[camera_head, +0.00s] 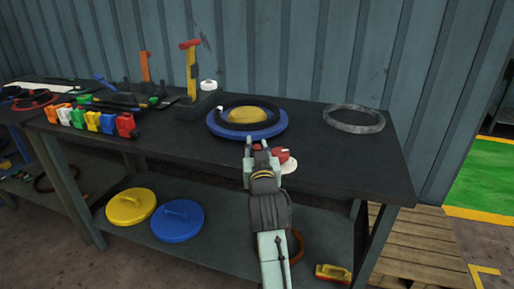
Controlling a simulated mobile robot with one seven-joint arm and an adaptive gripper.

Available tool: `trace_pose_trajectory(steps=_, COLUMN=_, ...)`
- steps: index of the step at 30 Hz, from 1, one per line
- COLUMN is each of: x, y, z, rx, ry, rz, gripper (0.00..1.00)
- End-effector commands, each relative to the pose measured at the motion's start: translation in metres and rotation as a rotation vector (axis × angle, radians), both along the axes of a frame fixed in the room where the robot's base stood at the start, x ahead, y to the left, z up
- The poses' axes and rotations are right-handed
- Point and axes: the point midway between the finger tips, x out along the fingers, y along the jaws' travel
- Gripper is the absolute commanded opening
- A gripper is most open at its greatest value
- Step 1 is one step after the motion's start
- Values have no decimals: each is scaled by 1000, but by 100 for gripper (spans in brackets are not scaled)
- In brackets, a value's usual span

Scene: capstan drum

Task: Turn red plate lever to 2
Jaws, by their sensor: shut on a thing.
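The red plate lever (281,155) is on the dark workbench near its front edge. It shows as a small red piece just right of my gripper, with a bit of red also at the fingers. A white rounded part (289,166) sits beside and below the red piece. My gripper (257,148) reaches in from below and is shut on the red plate lever. My gripper and wrist hide much of the lever and its mount. No number marks can be read at this size.
A blue disc (218,130) with a yellow dome and black ring lies behind my gripper. A grey ring (354,119) lies at the right. A yellow upright lever with a red top (190,64) stands back left. Several coloured clips (92,121) line the left. The bench's right front is clear.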

Motion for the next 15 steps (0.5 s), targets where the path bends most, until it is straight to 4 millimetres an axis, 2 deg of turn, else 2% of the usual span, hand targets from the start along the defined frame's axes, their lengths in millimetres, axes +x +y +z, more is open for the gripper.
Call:
trace_pose_trajectory(steps=8, x=-6, y=-4, z=-2, rx=1, ry=0, rz=86, gripper=0)
trace_pose_trajectory(steps=15, x=-16, y=-9, z=-3, rx=1, ry=-2, rz=270, gripper=0)
